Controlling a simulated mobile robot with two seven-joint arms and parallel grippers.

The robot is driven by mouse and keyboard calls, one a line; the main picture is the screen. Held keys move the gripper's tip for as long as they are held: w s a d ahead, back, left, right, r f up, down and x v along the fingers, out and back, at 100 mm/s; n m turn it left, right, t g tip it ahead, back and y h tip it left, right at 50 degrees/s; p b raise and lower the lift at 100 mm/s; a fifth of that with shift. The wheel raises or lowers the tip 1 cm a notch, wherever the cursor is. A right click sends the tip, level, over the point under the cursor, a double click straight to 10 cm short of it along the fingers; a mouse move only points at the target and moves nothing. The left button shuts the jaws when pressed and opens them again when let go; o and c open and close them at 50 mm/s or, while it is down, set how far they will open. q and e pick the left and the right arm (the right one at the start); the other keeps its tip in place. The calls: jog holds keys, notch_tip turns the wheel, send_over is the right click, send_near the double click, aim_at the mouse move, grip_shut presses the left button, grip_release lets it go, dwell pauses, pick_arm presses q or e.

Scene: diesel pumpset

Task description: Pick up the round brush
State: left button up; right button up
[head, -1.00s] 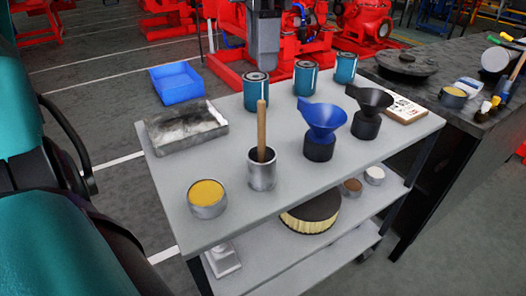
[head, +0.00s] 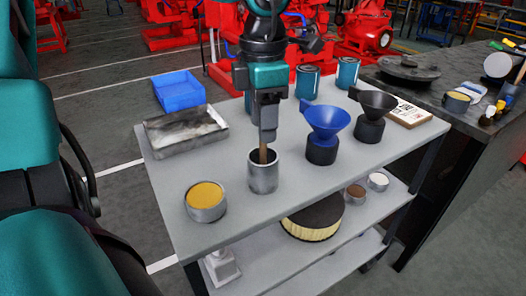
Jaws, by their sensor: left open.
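The round brush's wooden handle (head: 263,155) stands upright in a grey metal cup (head: 263,175) on the cart top. The brush's lower part is hidden inside the cup. My left gripper (head: 266,138) points down over the cup, its fingertips at the upper part of the handle. It is open and hides the top of the handle. I cannot tell whether the fingers touch the handle. My right gripper is not in view.
On the cart top (head: 225,225) are a tin of yellow stuff (head: 206,202), a metal tray (head: 186,130), a blue funnel (head: 325,122), a black funnel (head: 374,103) and blue-green canisters (head: 307,82). A blue bin (head: 180,90) is behind. The front of the cart top is mostly clear.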

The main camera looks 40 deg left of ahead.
pick_arm(q)
jog(key=shift+f, duration=0.35)
jog(key=shift+c, duration=0.3)
grip_shut()
